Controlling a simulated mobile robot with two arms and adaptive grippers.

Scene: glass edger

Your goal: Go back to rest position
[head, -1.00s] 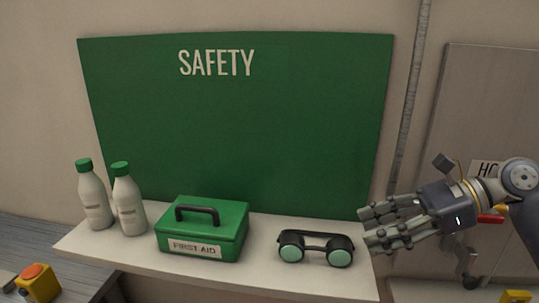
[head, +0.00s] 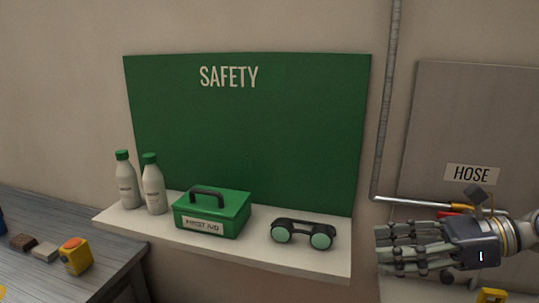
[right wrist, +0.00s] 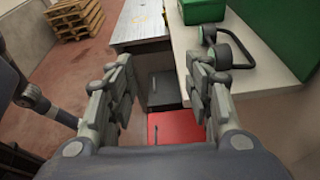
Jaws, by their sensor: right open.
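My right gripper (head: 400,247) is at the right in the head view, to the right of the shelf's end. Its fingers point left. In the right wrist view the two sets of fingers (right wrist: 163,90) stand apart with nothing between them, so it is open and empty. My left gripper is in neither view.
A white shelf (head: 240,253) under a green SAFETY board (head: 250,130) holds two bottles (head: 153,190), a green first aid box (head: 212,213) and goggles (head: 303,235). A workbench (head: 110,262) is at left, a HOSE panel (head: 472,130) at right. A red box (right wrist: 170,130) is below.

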